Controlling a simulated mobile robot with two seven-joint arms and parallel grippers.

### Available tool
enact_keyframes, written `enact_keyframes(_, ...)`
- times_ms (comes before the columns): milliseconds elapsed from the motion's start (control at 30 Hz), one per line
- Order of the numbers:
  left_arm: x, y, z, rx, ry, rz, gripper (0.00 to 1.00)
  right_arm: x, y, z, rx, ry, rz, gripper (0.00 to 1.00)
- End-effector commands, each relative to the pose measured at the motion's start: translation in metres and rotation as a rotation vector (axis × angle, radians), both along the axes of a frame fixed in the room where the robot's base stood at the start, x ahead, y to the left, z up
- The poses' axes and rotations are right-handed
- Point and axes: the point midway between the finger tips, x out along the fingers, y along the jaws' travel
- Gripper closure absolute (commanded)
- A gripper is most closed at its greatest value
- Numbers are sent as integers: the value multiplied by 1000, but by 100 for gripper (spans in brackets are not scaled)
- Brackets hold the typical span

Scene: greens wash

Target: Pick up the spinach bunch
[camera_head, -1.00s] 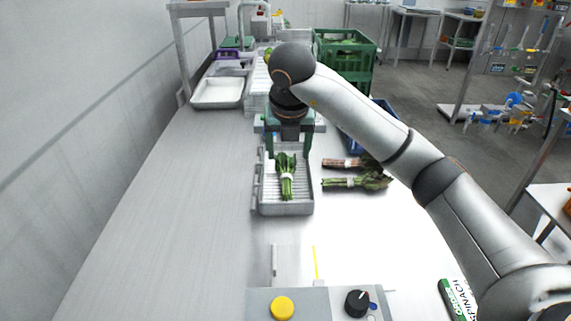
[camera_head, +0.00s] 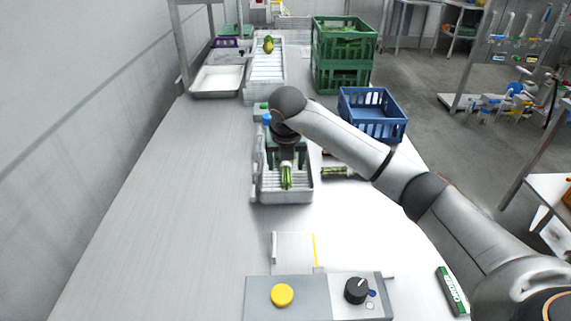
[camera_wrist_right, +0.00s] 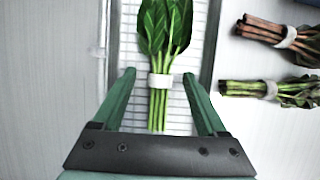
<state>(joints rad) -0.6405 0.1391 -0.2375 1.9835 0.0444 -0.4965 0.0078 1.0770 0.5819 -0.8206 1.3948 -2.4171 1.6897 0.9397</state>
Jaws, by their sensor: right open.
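A green leafy bunch with a white band (camera_head: 286,177), which I take as the spinach bunch, lies in a ribbed metal tray (camera_head: 287,198). In the right wrist view the bunch (camera_wrist_right: 162,103) has its leaves away from me and its stems toward me. My right gripper (camera_head: 286,160) is over the tray, pointing down. In the wrist view its green fingers (camera_wrist_right: 158,76) are open, one on each side of the bunch, with gaps visible. Their height above the tray is hard to tell. My left gripper is not in view.
Right of the tray lie a red-stemmed bunch (camera_wrist_right: 268,32) and a green-stemmed bunch (camera_wrist_right: 255,89), partly behind my arm in the head view. A blue crate (camera_head: 372,121) and stacked green crates (camera_head: 341,75) stand behind. A control panel (camera_head: 318,300) is in front. The left counter is clear.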

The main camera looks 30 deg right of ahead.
Motion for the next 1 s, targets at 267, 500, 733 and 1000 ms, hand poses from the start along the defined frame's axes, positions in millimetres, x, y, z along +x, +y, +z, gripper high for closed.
enact_keyframes(267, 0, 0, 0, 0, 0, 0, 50, 1, -1, -3, 0, -1, 0, 26)
enact_keyframes(500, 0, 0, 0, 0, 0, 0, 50, 1, -1, -2, 0, 0, 0, 53)
enact_keyframes(733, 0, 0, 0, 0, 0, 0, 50, 1, -1, -2, 0, -1, -1, 79)
enact_keyframes(1000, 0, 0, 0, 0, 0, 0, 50, 1, -1, -2, 0, -1, -1, 100)
